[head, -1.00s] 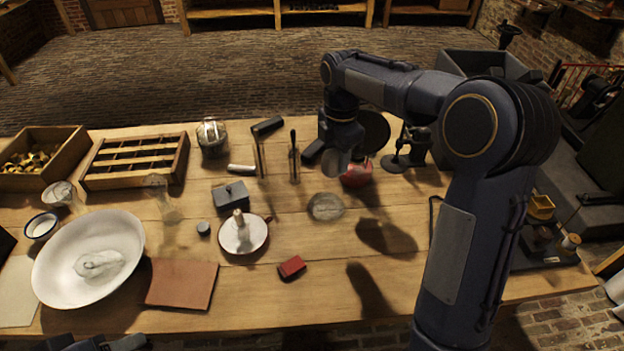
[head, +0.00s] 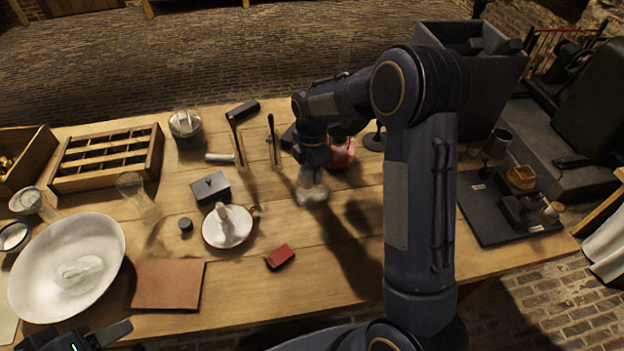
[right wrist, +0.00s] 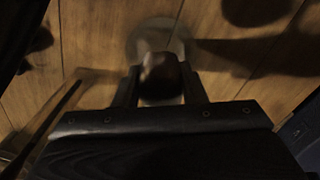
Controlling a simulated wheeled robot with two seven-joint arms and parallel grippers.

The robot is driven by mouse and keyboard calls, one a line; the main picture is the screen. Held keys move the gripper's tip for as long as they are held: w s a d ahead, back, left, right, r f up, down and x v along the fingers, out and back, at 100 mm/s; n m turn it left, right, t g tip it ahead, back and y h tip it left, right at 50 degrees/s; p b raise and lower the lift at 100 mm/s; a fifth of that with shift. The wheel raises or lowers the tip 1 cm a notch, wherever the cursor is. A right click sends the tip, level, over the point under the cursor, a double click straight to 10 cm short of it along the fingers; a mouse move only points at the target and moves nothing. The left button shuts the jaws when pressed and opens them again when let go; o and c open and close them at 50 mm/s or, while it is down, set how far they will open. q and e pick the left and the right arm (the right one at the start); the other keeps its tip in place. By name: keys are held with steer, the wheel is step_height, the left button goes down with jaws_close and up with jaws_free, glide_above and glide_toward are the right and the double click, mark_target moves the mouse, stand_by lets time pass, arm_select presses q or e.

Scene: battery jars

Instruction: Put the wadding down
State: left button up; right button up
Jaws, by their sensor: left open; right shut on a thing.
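The wadding (right wrist: 160,72) is a rounded lump between the fingers of my right gripper (right wrist: 160,88), dark brown in the shade of the right wrist view. In the head view my right gripper (head: 314,165) points down, shut on the wadding, over a pale, round, glassy thing (head: 312,195) on the table. This round thing also shows behind the wadding in the right wrist view (right wrist: 145,32). I cannot tell whether the wadding touches it. My left gripper (head: 95,338) is open and empty at the table's front left edge.
A red round object (head: 342,155) stands close behind my right gripper. Tall thin pieces (head: 273,140), a grey box (head: 210,188), a white dish (head: 228,240) and a red block (head: 280,256) stand to its left. A white basin (head: 35,255) is at far left.

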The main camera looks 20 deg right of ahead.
mark_target(312, 181)
steer(key=shift+f, duration=2.05)
steer(key=shift+f, duration=0.2)
steer(key=o, duration=0.9)
steer(key=shift+r, duration=0.1)
